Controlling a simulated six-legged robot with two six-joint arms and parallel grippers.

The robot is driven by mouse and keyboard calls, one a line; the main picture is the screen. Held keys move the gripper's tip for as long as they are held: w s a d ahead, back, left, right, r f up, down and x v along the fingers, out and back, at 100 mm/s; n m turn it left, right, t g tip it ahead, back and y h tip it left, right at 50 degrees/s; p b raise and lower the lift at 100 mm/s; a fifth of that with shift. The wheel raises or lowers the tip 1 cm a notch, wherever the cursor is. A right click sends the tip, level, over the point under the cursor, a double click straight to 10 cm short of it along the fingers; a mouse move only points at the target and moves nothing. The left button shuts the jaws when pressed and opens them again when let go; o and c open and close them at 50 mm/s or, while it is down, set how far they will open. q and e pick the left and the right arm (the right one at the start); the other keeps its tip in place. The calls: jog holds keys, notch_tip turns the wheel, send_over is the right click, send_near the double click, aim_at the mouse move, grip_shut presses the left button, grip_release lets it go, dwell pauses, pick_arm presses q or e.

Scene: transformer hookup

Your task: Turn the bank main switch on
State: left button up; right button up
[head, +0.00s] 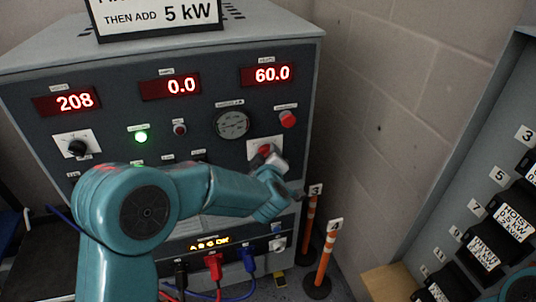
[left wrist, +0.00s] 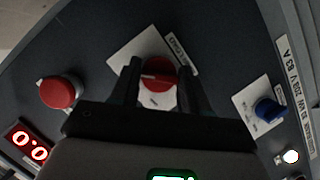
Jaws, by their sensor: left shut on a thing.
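A red rotary switch (head: 265,150) on a white plate sits on the right side of the grey cabinet's front panel. In the left wrist view the red switch (left wrist: 158,72) is between the two dark fingers of my left gripper (head: 273,163), which is shut on it. The label beside it is too blurred to read, so I cannot tell whether it is the bank main switch. The gripper and wrist hide part of the switch in the head view. My right gripper is not in view.
A red push button (head: 288,119) is above the switch, and a blue knob (left wrist: 268,110) is on its other side. The displays read 208, 0.0 and 60.0. Coloured plugs (head: 214,265) and cables are below. Orange posts (head: 326,255) stand right of the cabinet.

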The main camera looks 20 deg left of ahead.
pick_arm(q)
jog(key=shift+r, duration=0.1)
jog(key=o, duration=1)
jog(key=shift+o, duration=0.2)
jog(key=v, duration=1.6)
jog(key=shift+s, duration=0.15)
